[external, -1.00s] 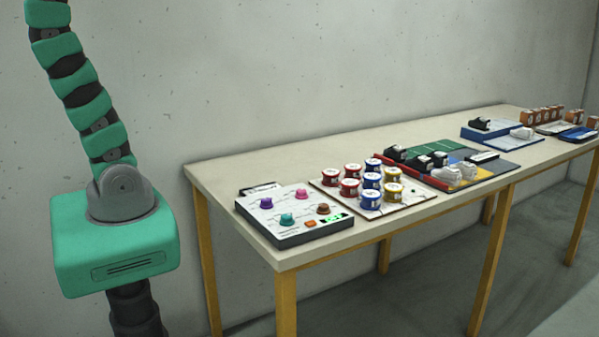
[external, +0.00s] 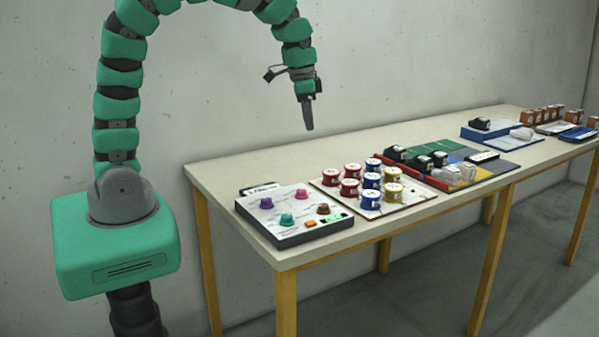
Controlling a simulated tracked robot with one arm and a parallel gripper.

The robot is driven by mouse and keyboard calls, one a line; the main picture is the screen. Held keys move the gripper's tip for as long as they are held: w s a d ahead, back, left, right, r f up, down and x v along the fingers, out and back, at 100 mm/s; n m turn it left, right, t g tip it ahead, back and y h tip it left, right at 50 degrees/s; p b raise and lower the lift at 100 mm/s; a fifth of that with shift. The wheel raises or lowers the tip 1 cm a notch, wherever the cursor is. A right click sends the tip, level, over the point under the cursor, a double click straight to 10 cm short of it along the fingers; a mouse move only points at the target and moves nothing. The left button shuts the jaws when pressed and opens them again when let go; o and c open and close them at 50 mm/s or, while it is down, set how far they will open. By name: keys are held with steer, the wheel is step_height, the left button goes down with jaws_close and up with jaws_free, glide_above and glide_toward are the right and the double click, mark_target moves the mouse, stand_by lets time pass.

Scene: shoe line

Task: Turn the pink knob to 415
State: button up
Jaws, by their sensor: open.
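The pink knob (external: 301,193) stands on the back right part of a light control panel (external: 279,224) at the near left end of the table. A purple knob (external: 266,203), a teal knob (external: 287,219) and a brown knob (external: 323,209) are on the same panel. A small green display (external: 334,217) sits at its right front, too small to read. My gripper (external: 308,128) hangs pointing down, well above the table and the panel, apart from the pink knob. It is open and holds nothing I can see.
Right of the panel, a white board (external: 403,208) bears several red, blue and yellow tins. Farther right are trays with black and white shoes (external: 395,153). The table's back left (external: 240,170) is clear.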

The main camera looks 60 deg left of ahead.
steer(key=g, duration=0.2)
glide_toward(301, 190)
steer(key=shift+m, duration=0.3)
step_height(301, 190, down, 8)
steer(key=shift+f, duration=0.1)
steer(key=c, duration=1)
